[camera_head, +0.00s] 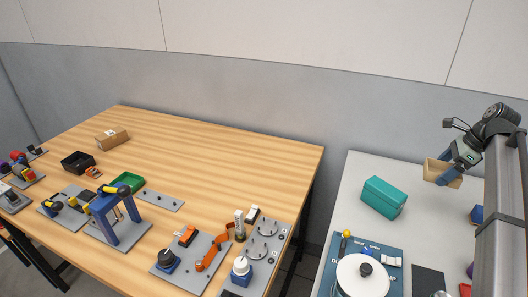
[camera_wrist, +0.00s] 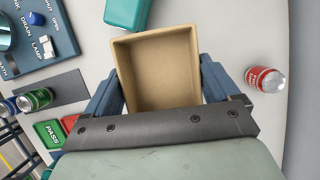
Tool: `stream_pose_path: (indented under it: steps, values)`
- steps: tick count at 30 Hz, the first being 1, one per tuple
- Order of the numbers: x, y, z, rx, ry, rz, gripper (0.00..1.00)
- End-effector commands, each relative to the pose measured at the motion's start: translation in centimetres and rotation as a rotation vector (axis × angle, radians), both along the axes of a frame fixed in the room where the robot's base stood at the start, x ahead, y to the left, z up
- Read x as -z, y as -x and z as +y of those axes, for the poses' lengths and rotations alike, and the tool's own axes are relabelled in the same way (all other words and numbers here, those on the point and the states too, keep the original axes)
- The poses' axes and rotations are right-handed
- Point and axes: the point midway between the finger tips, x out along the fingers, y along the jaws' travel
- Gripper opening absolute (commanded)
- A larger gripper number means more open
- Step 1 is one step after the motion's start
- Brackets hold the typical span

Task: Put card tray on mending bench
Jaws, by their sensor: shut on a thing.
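The card tray (camera_head: 436,172) is a small open tan box, held in the air over the right part of the pale table. In the wrist view the card tray (camera_wrist: 160,62) faces the camera with its empty inside showing. My gripper (camera_head: 448,172) is shut on it; in the wrist view the blue fingers of my gripper (camera_wrist: 162,85) press on its left and right walls. A wide wooden-topped bench (camera_head: 225,150) stands at left, apart from the gripper; no label shows that names it the mending bench.
A gap separates the two tables. The wooden bench carries fixtures along its front, a cardboard box (camera_head: 111,138) and a black bin (camera_head: 78,161); its back right is clear.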

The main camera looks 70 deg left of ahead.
Motion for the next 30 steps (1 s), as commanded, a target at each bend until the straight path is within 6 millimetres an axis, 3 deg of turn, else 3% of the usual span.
stream_pose_path:
  steps: [11, 21, 30]
  values:
    - [0.2, 7.2, 8.7, 0.064, 0.019, -0.011, 0.59]
    - [0.3, 17.2, 17.9, 0.152, 0.025, -0.019, 0.59]
    - [0.2, 27.1, 24.7, 0.227, 0.015, -0.017, 0.59]
